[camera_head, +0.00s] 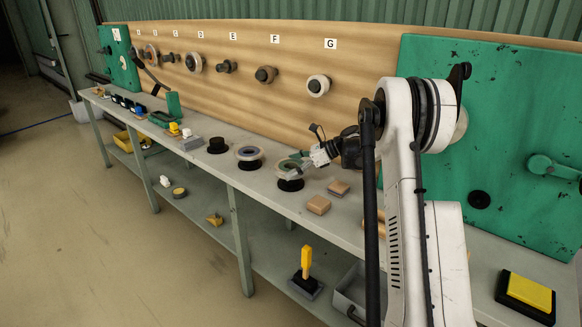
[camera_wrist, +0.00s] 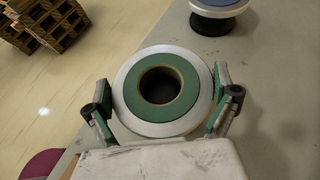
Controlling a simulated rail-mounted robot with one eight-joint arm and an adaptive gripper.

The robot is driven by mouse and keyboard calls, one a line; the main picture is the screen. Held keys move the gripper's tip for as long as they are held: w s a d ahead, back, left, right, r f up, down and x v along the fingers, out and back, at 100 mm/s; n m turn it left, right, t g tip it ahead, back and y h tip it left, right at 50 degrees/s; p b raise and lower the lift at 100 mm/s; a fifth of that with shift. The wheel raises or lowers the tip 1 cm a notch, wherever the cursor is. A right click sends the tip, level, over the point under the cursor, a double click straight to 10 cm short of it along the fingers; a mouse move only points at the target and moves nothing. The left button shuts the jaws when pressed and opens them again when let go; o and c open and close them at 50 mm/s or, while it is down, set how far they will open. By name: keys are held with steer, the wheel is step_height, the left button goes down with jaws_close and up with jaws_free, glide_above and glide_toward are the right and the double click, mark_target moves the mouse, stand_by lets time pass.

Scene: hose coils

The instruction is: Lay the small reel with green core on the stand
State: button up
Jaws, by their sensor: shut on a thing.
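The small reel with green core (camera_wrist: 122,92) has a pale outer ring, a green ring inside it and a dark centre hole. My gripper (camera_wrist: 161,92) is shut on it, with one green-padded finger on each side of its rim. In the head view the reel (camera_head: 284,166) lies roughly flat at the end of my gripper (camera_head: 293,164), partly covered by the fingers. A black round stand (camera_head: 291,186) shows on the bench directly below it. I cannot tell whether the reel touches this stand.
A blue-cored reel (camera_head: 249,153) sits on a black base to the left, also in the wrist view (camera_wrist: 215,8). A black round stand (camera_head: 217,146) is farther left. Two wooden blocks (camera_head: 318,205) lie to the right. Reels hang on the lettered wooden board (camera_head: 290,55) behind.

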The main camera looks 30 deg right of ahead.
steer(key=shift+f, duration=0.25)
stand_by(0.3)
steer(key=o, duration=1.3)
steer(key=shift+s+d, duration=0.1)
steer(key=shift+d, duration=0.05)
steer(key=v, duration=0.7)
steer(key=shift+s+d+r+p, duration=0.1)
steer(key=shift+s+r+p, duration=0.1)
steer(key=shift+p, duration=0.2)
stand_by(0.7)
